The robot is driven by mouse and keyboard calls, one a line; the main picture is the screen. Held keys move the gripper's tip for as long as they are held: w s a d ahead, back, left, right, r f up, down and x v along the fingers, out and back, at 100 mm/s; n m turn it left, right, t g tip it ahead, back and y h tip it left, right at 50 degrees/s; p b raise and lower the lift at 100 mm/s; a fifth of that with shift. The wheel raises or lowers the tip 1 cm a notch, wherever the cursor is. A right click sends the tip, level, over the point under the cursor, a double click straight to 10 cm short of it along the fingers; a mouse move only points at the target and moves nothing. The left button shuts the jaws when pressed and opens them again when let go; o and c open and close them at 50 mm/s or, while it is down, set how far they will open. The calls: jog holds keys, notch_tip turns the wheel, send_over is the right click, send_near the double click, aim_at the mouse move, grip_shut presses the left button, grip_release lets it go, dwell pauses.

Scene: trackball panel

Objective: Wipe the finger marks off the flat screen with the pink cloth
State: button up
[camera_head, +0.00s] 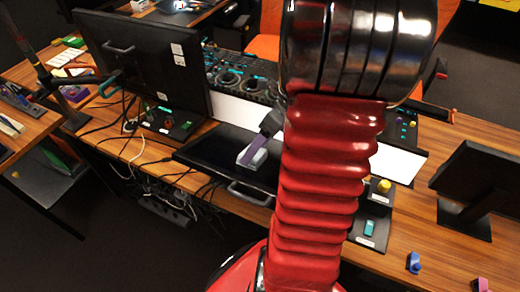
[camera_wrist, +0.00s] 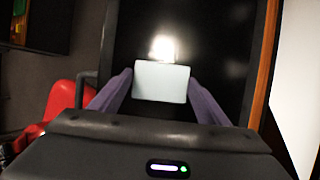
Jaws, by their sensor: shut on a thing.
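The dark flat screen (camera_head: 205,148) lies low on the desk in the head view, with a metal handle at its front edge. It fills the middle of the wrist view (camera_wrist: 220,45). My gripper (camera_head: 252,158) is over it, its purple fingers shut on a pale grey-white block (camera_wrist: 161,82). The block is at or just above the screen; contact is unclear. A bright glare shows on the screen just beyond the block. I cannot make out finger marks. I cannot identify a pink cloth; a small pink object (camera_head: 480,285) sits at the lower right, and the held block looks pale, not pink.
A large upright monitor (camera_head: 145,65) stands left of the screen, a mixer panel (camera_head: 235,80) behind it. A box with a yellow knob (camera_head: 383,186) and another monitor (camera_head: 480,185) are to the right. Cables hang at the front left. My red arm hides part of the desk.

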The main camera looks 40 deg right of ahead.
jog(key=shift+w+d+r, duration=0.15)
jog(key=shift+d+r, duration=0.2)
jog(key=shift+r, duration=0.6)
jog(key=shift+w+d+r, duration=0.1)
jog(key=shift+d+r, duration=0.3)
jog(key=shift+r, duration=0.5)
jog(key=shift+w+d+r, duration=0.15)
jog(key=shift+d+r, duration=0.2)
jog(key=shift+r, duration=0.6)
jog(key=shift+r, duration=0.1)
jog(key=shift+w+d+r, duration=0.1)
jog(key=shift+d+r, duration=0.2)
jog(key=shift+r, duration=0.35)
jog(key=shift+w+d+r, duration=0.1)
jog(key=shift+d+r, duration=0.15)
jog(key=shift+r, duration=0.35)
jog(key=shift+s, duration=0.1)
